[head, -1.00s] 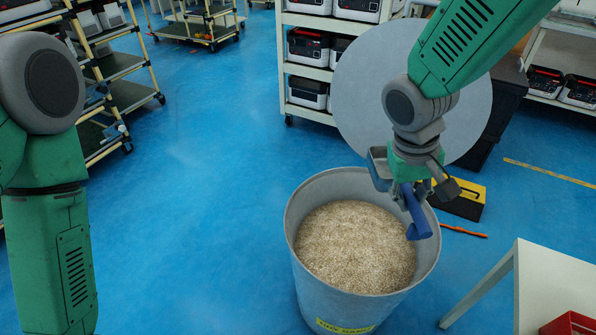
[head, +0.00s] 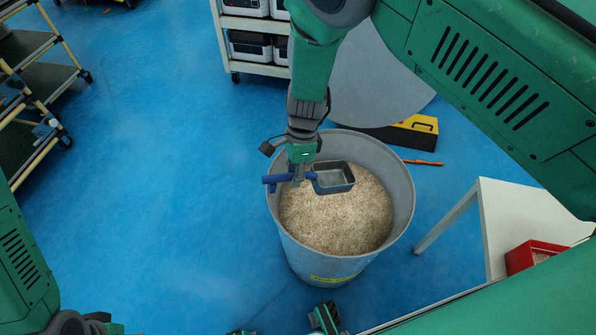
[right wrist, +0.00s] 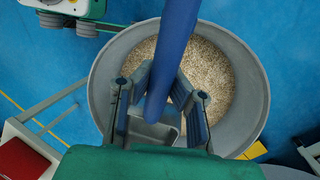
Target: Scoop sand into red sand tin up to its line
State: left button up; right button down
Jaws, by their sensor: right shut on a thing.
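My right gripper (head: 299,178) is shut on the blue handle (head: 276,181) of a scoop. The scoop's grey rectangular pan (head: 345,188) points right over the sand bin, and no sand shows in it. The right wrist view shows the blue handle (right wrist: 175,45) between the fingers (right wrist: 160,105), with the pan partly hidden below. Pale sand (head: 335,222) fills much of the round grey bin (head: 403,190). The red sand tin (head: 530,252) stands on a white table at right; its line cannot be made out. My left gripper is not clearly visible; its arm shows at lower left.
The white table (head: 505,205) is right of the bin. A yellow and black case (head: 415,128), an orange strip (head: 423,163) and a large grey disc (head: 375,85) are behind the bin. Shelving (head: 250,40) stands farther back. Blue floor is clear left of the bin.

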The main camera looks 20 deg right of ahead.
jog(key=d+f+y+b, duration=0.2)
jog(key=f+y+b, duration=0.1)
jog(key=f+b, duration=0.65)
jog(key=d+f+y+b, duration=0.2)
jog(key=f+b, duration=0.7)
jog(key=f, duration=0.1)
jog(key=a+r+h+p, duration=0.1)
jog(key=r+h+p, duration=0.1)
jog(key=r+p, duration=0.4)
jog(key=a+r+h+p, duration=0.1)
jog(key=r+h+p, duration=0.1)
jog(key=r+p, duration=0.4)
jog(key=a+r+h+p, duration=0.2)
jog(key=r+p, duration=0.5)
